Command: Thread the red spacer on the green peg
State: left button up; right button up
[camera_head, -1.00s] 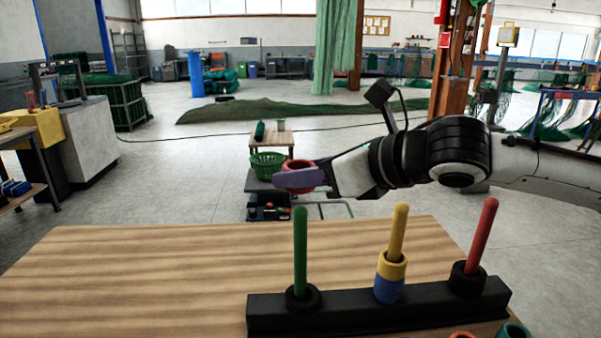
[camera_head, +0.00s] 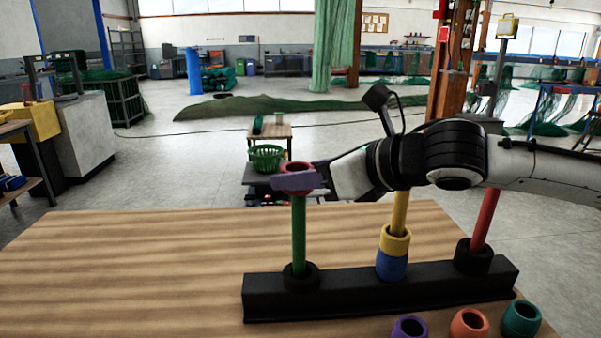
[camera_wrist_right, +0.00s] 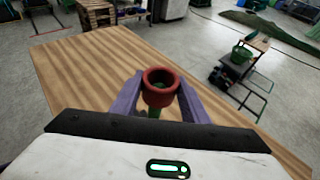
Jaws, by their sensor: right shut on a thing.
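The red spacer (camera_head: 297,178) is held between the purple fingers of my right gripper (camera_head: 298,180). It is upright, at the top end of the green peg (camera_head: 299,235). The peg's tip is hidden by the spacer and fingers in the head view. In the right wrist view the red spacer (camera_wrist_right: 160,88) sits between both fingers, green shows inside its hole, and the green peg (camera_wrist_right: 153,113) runs down below it. The tip appears to be in the hole; how deep I cannot tell. My left gripper is out of view.
The black base (camera_head: 380,290) also carries a yellow peg (camera_head: 399,213) with yellow (camera_head: 395,241) and blue (camera_head: 391,265) spacers, and a bare-looking red peg (camera_head: 485,220). Purple (camera_head: 410,328), orange (camera_head: 469,324) and teal (camera_head: 521,319) spacers stand in front. The wooden table (camera_head: 120,270) is clear at left.

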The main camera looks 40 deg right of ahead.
jog(key=shift+f, duration=0.1)
jog(key=o, duration=1.1)
jog(key=shift+o, duration=0.2)
jog(key=shift+s, duration=0.1)
jog(key=shift+s+b, duration=0.15)
jog(key=shift+b, duration=0.2)
jog(key=v, duration=0.9)
jog(key=shift+s+d+r, duration=0.2)
jog(key=shift+s+r, duration=0.05)
jog(key=shift+s, duration=0.1)
